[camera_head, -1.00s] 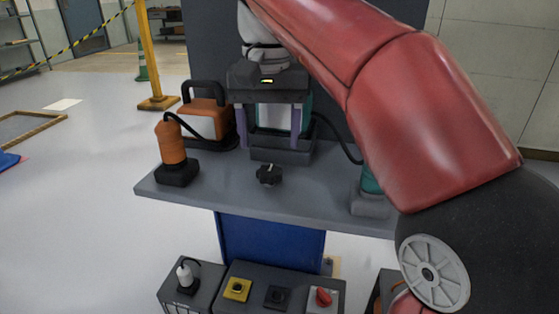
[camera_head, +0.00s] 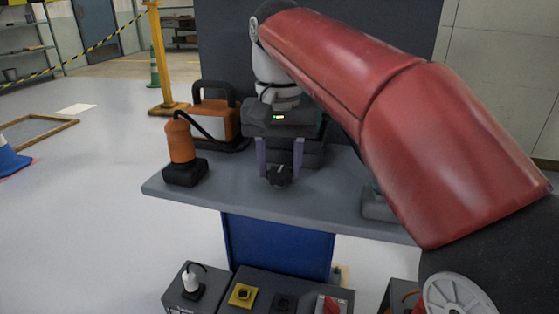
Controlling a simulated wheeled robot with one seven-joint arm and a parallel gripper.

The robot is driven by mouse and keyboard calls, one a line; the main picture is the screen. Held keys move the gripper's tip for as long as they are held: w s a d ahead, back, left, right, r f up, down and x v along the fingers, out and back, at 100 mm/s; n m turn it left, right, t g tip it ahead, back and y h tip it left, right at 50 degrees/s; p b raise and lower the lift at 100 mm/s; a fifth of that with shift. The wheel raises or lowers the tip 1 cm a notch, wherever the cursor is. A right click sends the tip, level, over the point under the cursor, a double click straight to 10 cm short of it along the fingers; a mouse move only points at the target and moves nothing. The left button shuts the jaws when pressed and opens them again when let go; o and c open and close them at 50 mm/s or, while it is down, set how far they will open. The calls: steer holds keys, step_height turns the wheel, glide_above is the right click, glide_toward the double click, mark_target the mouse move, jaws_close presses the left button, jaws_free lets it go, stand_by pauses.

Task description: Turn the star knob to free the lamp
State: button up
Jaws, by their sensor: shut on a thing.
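The black star knob (camera_head: 278,178) is at the front of the grey worktop, seen in the head view. My gripper (camera_head: 280,170) points down over it, with its two purple-grey fingers on either side of the knob, shut on it. The knob is partly hidden by the fingers. Behind my gripper is a dark block (camera_head: 313,152), mostly covered by it. I cannot tell for certain which thing is the lamp. An orange and white unit with a black handle (camera_head: 222,122) stands at the back left.
An orange cylinder on a black base (camera_head: 181,145) stands left of my gripper, with a black cable. The grey worktop (camera_head: 225,190) is bare at its front left. Below are boxes with a yellow switch (camera_head: 242,295) and a red knob (camera_head: 330,304). My red arm covers the right side.

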steer(key=shift+c, duration=0.4)
steer(key=shift+r+n+p, duration=0.1)
steer(key=shift+n+p, duration=0.25)
steer(key=shift+n, duration=0.05)
steer(key=n+p, duration=0.2)
steer(key=n, duration=0.1)
steer(key=shift+a, duration=0.1)
steer(key=n+p, duration=0.3)
steer(key=n, duration=0.2)
steer(key=shift+a, duration=0.1)
steer(key=n+p, duration=0.2)
steer(key=n, duration=0.2)
steer(key=shift+s+n, duration=0.1)
steer(key=shift+n, duration=0.3)
steer(key=n+p, duration=0.1)
steer(key=n, duration=0.3)
steer(key=shift+s+a+n, duration=0.1)
steer(key=shift+n, duration=0.2)
steer(key=o, duration=1)
